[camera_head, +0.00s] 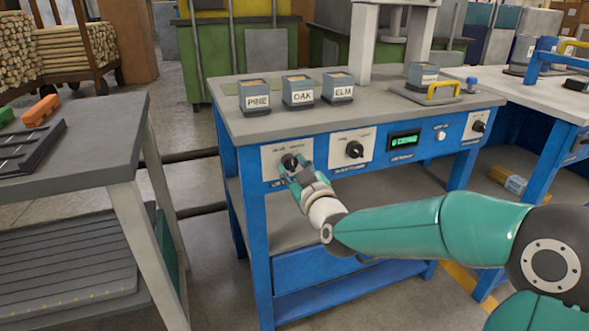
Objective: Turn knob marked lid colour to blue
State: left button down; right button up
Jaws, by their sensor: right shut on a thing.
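The leftmost knob (290,161) is black and sits on a pale panel (270,158) on the front of the blue workbench. Small lettering above and below it is too small to read surely, and my gripper hides part of it. My right gripper (291,173) reaches in from the right and is shut on this knob. Its fingers cover much of the knob, so I cannot tell where the knob points. My left gripper is not in view.
A second black knob (354,149) is to the right, then a green-lit display (404,141) and a third knob (478,126). Boxes marked PINE (255,98), OAK (298,91) and ELM (337,88) stand on the bench top (300,121). A grey table (100,130) stands at left.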

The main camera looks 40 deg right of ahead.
jog(key=n, duration=0.5)
jog(key=shift+f+n, duration=0.1)
jog(key=shift+n, duration=0.2)
dwell(0.4)
jog(key=o, duration=1.1)
jog(key=shift+a, duration=0.1)
jog(key=shift+o, duration=0.2)
jog(key=shift+s, duration=0.1)
jog(key=v, duration=1.1)
jog(key=shift+s, duration=0.4)
